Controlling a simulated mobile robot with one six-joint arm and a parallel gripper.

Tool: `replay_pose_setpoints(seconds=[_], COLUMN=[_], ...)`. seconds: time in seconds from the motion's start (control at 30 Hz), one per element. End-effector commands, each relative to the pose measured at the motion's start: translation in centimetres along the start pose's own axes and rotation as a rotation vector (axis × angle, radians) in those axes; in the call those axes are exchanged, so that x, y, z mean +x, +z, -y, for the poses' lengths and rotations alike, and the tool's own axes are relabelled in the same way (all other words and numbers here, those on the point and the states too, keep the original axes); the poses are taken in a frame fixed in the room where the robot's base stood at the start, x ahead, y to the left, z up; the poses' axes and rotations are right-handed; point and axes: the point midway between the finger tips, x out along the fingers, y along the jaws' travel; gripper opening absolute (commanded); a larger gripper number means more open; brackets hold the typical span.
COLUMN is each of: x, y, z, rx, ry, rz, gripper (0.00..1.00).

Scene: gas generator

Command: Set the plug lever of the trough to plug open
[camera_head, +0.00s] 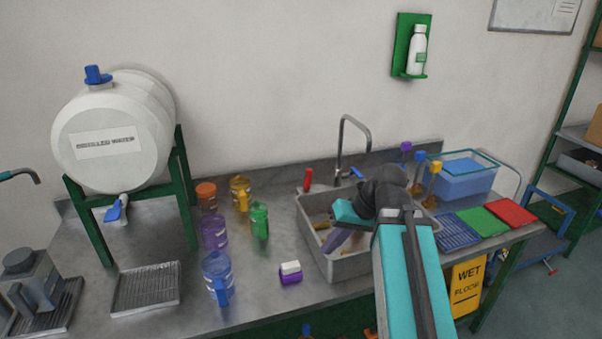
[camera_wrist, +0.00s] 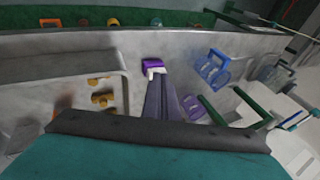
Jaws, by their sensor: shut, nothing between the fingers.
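The trough is a grey metal sink (camera_head: 309,224) set in the bench; part of its basin shows at the left of the wrist view (camera_wrist: 112,62). A small upright red lever (camera_head: 308,178) stands at its back left corner; I take it for the plug lever, and its setting cannot be told. A tap (camera_head: 341,150) with a blue handle (camera_head: 357,173) stands behind the basin. My gripper (camera_head: 329,249) is over the left part of the trough, in front of the red lever and apart from it. Its fingers (camera_wrist: 158,80) are shut and empty.
A purple-and-white block (camera_head: 290,273) lies left of the trough. Several coloured jugs, including a green one (camera_head: 259,221), stand farther left. Small yellow-brown pieces (camera_wrist: 102,99) lie in the basin. A blue tub (camera_head: 465,182) and coloured mats (camera_head: 483,222) are to the right.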

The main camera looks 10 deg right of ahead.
Motion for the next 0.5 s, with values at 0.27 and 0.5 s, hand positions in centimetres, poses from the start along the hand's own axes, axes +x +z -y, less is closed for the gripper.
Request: replay_pose_setpoints(seconds=[0.27, 0.5], x=[4.6, 11.0], y=[1.6, 4.4], z=[-1.0, -2.4], rx=[0.018, 0.046], ry=[-0.011, -0.020], rz=[0.067, 0.163], gripper=[0.00, 0.00])
